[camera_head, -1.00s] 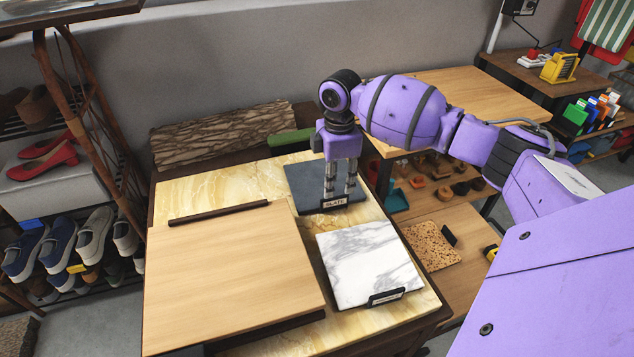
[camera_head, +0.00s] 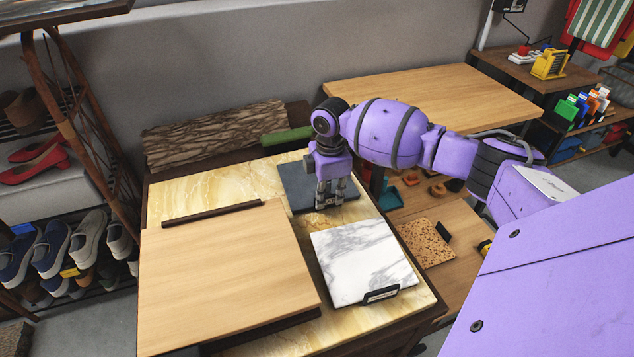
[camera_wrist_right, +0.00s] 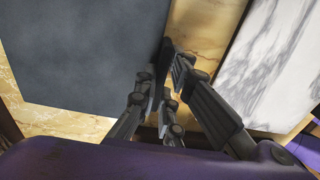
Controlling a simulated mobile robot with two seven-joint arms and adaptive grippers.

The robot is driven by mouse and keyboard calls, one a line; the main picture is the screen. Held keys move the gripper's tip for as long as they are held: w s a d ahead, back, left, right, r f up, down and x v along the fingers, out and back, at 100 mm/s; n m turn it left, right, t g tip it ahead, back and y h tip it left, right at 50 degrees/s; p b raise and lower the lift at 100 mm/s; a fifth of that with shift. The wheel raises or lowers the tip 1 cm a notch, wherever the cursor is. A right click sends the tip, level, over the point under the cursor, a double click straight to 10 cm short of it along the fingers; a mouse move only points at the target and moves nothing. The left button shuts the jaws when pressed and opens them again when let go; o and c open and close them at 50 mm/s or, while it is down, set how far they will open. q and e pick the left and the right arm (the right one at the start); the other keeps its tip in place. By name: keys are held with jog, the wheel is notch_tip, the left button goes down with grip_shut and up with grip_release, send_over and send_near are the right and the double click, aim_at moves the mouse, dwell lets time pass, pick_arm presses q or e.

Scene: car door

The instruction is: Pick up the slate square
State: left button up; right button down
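The slate square (camera_head: 295,182), a flat dark blue-grey tile, lies on the yellow marble top behind the white marble square. It fills the upper left of the right wrist view (camera_wrist_right: 80,50). A small dark label block stands at its front edge. My right gripper (camera_head: 330,203) points down at this block and hides part of the tile. In the right wrist view its fingers (camera_wrist_right: 165,75) are apart, one on each side of the dark block. I cannot tell whether they touch it. My left gripper is not in view.
The white marble square (camera_head: 362,262) with a dark label block lies in front of the slate. A large wooden board (camera_head: 225,270) with a dark bar takes up the left. A speckled square (camera_head: 426,242) lies on a lower shelf at right. A log (camera_head: 215,134) lies behind.

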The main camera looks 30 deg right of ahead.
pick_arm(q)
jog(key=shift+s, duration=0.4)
pick_arm(e)
jog(key=shift+r, duration=0.1)
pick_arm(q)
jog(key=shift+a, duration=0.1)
pick_arm(e)
jog(key=shift+w+r, duration=0.1)
jog(key=shift+r, duration=0.25)
notch_tip(320, 180, up, 2)
jog(key=shift+r, duration=0.15)
pick_arm(q)
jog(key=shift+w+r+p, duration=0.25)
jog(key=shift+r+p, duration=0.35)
jog(key=shift+p, duration=0.15)
pick_arm(e)
jog(key=s+d+r, duration=1)
